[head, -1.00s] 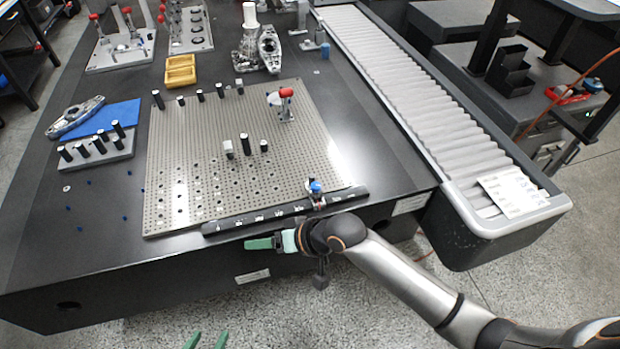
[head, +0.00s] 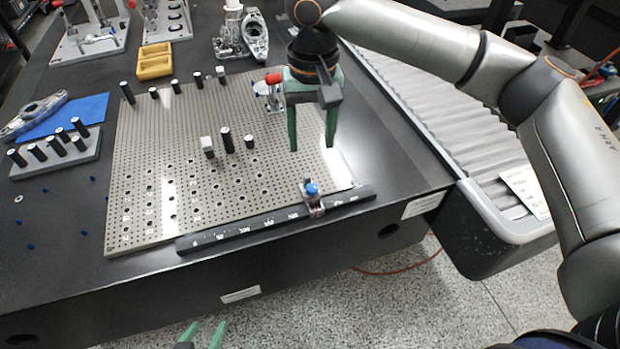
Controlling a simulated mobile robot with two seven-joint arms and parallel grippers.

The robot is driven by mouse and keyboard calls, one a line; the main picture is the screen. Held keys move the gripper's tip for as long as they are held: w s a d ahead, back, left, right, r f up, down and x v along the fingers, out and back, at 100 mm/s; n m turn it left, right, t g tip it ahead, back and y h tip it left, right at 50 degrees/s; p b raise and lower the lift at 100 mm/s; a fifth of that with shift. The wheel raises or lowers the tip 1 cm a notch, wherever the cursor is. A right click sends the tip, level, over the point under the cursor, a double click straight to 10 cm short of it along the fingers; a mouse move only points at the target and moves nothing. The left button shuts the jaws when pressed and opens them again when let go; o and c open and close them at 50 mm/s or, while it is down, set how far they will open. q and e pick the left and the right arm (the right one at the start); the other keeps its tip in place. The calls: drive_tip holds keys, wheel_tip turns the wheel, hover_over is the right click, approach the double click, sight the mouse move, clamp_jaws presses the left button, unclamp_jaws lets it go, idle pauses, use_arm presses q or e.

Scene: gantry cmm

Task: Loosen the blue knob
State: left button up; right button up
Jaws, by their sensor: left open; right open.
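The blue knob (head: 312,188) sits on top of a small metal slider clamp (head: 315,207) on the black scale rail (head: 250,231) at the front edge of the perforated plate. My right gripper (head: 312,148) points down above the plate, with its green fingers apart and empty. In the picture it is just above the blue knob and not touching it. My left gripper (head: 203,337) shows only as two green fingertips at the bottom edge, in front of the table. They are apart with nothing between them.
The perforated plate (head: 190,190) carries several black pins and a red-handled toggle clamp (head: 271,90) close to my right gripper. A grey pin block (head: 57,155) and a blue mat (head: 75,112) lie left. A roller conveyor (head: 440,130) runs along the right.

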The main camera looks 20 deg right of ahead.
sight(313, 187)
wheel_tip(313, 187, down, 11)
drive_tip(key=b, duration=0.3)
drive_tip(key=shift+d+f, duration=0.15)
drive_tip(key=shift+f, duration=0.4)
clamp_jaws()
